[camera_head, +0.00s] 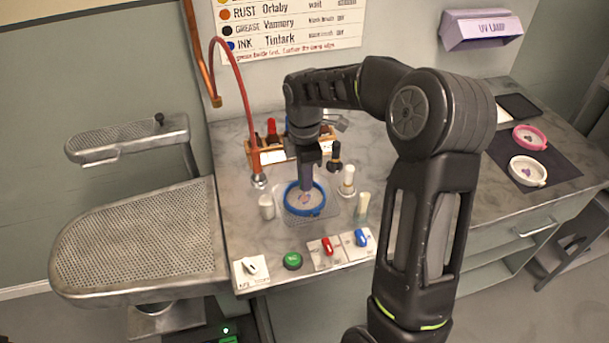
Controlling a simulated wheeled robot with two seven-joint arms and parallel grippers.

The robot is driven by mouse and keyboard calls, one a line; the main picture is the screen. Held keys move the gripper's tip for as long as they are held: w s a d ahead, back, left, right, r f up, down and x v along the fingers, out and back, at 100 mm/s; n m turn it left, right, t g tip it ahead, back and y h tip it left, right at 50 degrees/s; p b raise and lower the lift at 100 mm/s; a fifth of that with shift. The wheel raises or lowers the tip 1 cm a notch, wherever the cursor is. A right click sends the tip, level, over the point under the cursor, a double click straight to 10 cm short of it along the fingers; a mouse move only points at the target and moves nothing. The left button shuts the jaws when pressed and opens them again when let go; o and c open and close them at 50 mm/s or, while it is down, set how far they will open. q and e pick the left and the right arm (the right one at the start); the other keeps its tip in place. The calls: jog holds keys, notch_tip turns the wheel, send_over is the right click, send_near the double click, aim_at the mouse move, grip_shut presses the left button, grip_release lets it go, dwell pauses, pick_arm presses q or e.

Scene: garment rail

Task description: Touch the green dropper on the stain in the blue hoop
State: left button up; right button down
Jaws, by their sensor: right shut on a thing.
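My right gripper (308,186) points down over the far part of the hoop, close above the cloth. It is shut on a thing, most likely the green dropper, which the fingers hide. I cannot tell whether its tip touches the stain. My left gripper is not in view.
A wooden rack (263,160) with bottles stands behind the hoop. White bottles (267,206) (347,181) and a pale green-topped one (361,207) flank it. Switches and a green button (292,261) are in front. Pink (529,138) and white (527,171) hoops lie at right.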

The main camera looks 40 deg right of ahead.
dwell(0.3)
jog(key=shift+r+p, duration=2.7)
jog(key=shift+r, duration=0.8)
